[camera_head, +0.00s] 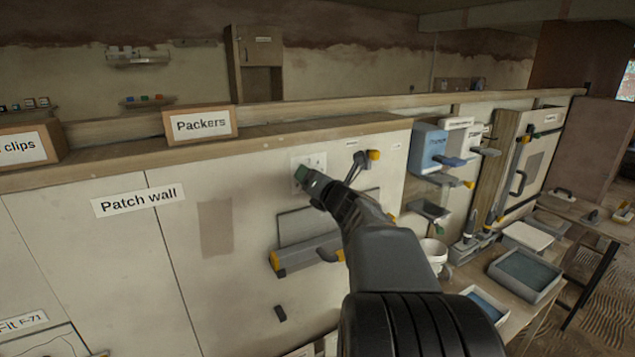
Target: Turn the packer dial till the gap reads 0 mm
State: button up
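My arm reaches from the bottom right up to the pale patch wall (150,255). My gripper (310,182) is at a small whitish plate (318,160) on that wall, below and right of the "Packers" box. A small green piece (301,172) shows at the gripper's tip, in front of the plate. I cannot tell whether it is the packer dial or part of the gripper. The fingers are too small and partly hidden, so their opening does not show. No gap reading is legible.
A lever with a yellow end (373,155) sticks out just right of the plate. A grey roller-like unit with yellow ends (305,254) is mounted below. The "Packers" box (200,123) stands on the ledge above. Trays (525,274) lie on the bench at right.

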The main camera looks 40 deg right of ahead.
jog(key=s+a+b, duration=0.1)
jog(key=s, duration=1.2)
jog(key=shift+s+a+b, duration=0.35)
jog(key=shift+a+b, duration=0.05)
